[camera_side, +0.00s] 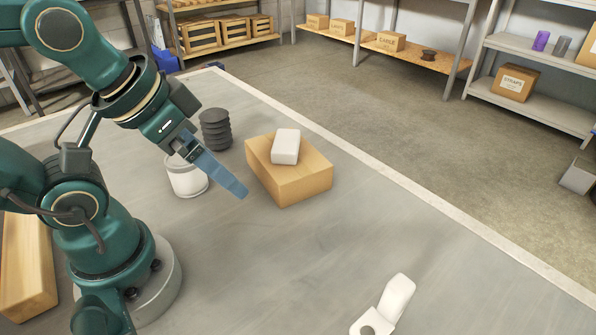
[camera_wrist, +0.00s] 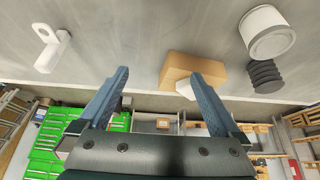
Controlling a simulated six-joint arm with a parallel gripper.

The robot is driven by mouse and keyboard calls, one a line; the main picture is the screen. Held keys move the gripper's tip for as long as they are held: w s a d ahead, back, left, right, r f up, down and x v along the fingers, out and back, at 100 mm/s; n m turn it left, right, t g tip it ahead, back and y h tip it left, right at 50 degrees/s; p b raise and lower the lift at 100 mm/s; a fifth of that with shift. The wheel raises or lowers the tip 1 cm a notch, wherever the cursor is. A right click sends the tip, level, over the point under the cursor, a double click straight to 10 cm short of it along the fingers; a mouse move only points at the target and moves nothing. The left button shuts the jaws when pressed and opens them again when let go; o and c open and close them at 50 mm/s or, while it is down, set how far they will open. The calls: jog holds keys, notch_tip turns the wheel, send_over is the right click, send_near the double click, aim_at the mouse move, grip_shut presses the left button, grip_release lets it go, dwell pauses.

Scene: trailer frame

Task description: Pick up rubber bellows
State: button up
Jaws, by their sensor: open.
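The rubber bellows (camera_side: 215,130) is a black ribbed cylinder standing upright on the grey table, behind a white can and left of a wooden block. In the wrist view the bellows (camera_wrist: 265,76) is at the right, well outside the fingers. My gripper (camera_side: 238,188) has blue fingers pointing down and right, in front of the can and block in the side view. In the wrist view my gripper (camera_wrist: 159,74) is open, its two fingers wide apart with nothing held between them. The bellows is apart from the gripper.
The white can (camera_side: 187,178) is partly behind my fingers and close to the bellows. A white block (camera_side: 286,146) lies on the wooden block (camera_side: 290,183). A white bracket (camera_side: 396,298) is at the front right. The table's middle right is clear. Shelves stand beyond the table.

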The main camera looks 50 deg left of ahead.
aim_at(214, 119)
jog(key=a+m+g+y, duration=0.1)
jog(key=a+m+y, duration=0.2)
jog(key=a, duration=0.3)
jog(key=w+a+m+g+y, duration=0.1)
jog(key=a+m+y, duration=0.2)
jog(key=a, duration=0.3)
jog(key=a+f+m+g+y, duration=0.1)
jog(key=a+m+y, duration=0.3)
jog(key=a, duration=0.2)
jog(key=shift+w+a, duration=0.15)
jog(key=shift+a, duration=0.25)
jog(key=w+a+f+m+t, duration=0.1)
jog(key=w+f+m, duration=0.1)
jog(key=w+m, duration=0.1)
jog(key=w+a+f+m+t+y, duration=0.1)
jog(key=w+f+m, duration=0.1)
jog(key=m, duration=0.3)
jog(key=w+a+f+m+t+y, duration=0.1)
jog(key=w+a+f+m, duration=0.1)
jog(key=m, duration=0.3)
jog(key=shift+w+f, duration=0.15)
jog(key=shift+w, duration=0.75)
jog(key=shift+w+a+f, duration=0.1)
jog(key=shift+a+f, duration=0.15)
jog(key=shift+a, duration=0.05)
jog(key=x, duration=0.6)
jog(key=shift+a, duration=0.1)
jog(key=x, duration=0.5)
jog(key=shift+f, duration=0.1)
